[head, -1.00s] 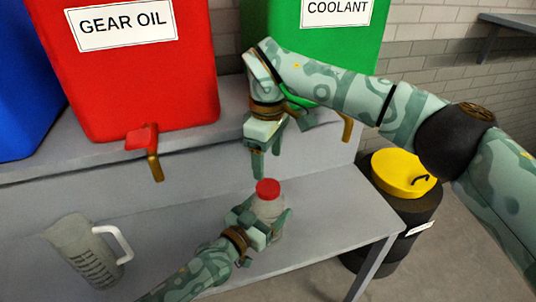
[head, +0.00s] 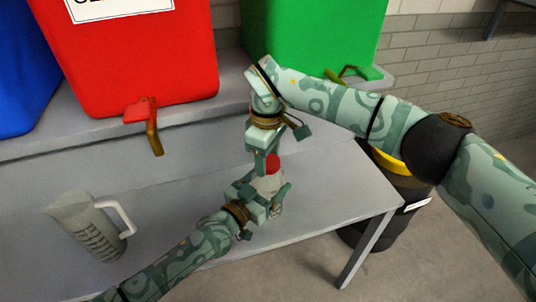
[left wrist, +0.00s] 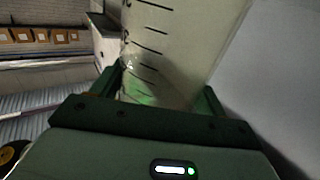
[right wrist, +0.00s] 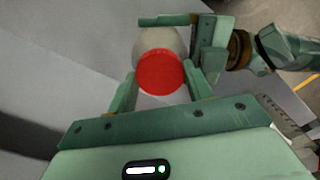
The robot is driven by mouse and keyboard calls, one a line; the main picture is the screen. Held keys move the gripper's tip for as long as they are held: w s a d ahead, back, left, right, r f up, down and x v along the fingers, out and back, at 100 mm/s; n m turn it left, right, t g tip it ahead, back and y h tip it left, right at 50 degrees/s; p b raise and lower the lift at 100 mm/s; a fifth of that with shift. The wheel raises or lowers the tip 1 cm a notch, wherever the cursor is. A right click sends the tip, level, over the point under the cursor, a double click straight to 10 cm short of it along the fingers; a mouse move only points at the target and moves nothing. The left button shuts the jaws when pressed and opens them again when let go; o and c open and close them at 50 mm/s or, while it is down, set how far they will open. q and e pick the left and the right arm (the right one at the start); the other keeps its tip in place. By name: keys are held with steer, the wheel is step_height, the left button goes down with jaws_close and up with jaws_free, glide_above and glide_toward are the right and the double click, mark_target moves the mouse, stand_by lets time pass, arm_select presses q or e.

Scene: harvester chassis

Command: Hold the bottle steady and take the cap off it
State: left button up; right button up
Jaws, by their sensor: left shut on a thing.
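The bottle (head: 268,183) is pale and translucent, with a red cap (head: 272,162). My left gripper (head: 268,197) is shut on its body from the left; in the left wrist view the bottle (left wrist: 160,55) shows dark graduation marks between the fingers. My right gripper (head: 262,160) points down from above at the cap. In the right wrist view the red cap (right wrist: 160,72) lies between the spread fingers of my right gripper (right wrist: 160,85), with gaps visible at the sides. The cap is on the bottle. The head view partly hides it behind a finger.
A graduated jug (head: 80,228) with a white handle stands on the grey bench (head: 170,240) at left. Red (head: 135,60), green (head: 300,35) and blue (head: 25,80) containers stand on the shelf behind. A black drum with a yellow lid (head: 395,163) is beyond the bench's right end.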

steer(key=shift+c, duration=0.7)
steer(key=n, duration=0.4)
steer(key=shift+w, duration=0.1)
steer(key=n, duration=0.3)
steer(key=shift+d+r, duration=0.1)
steer(key=n, duration=0.6)
steer(key=shift+n, duration=0.3)
steer(key=n, duration=0.6)
steer(key=shift+n, duration=0.3)
steer(key=n, duration=1.5)
steer(key=shift+n, duration=0.4)
steer(key=n, duration=0.7)
steer(key=shift+r, duration=0.2)
steer(key=shift+r, duration=0.95)
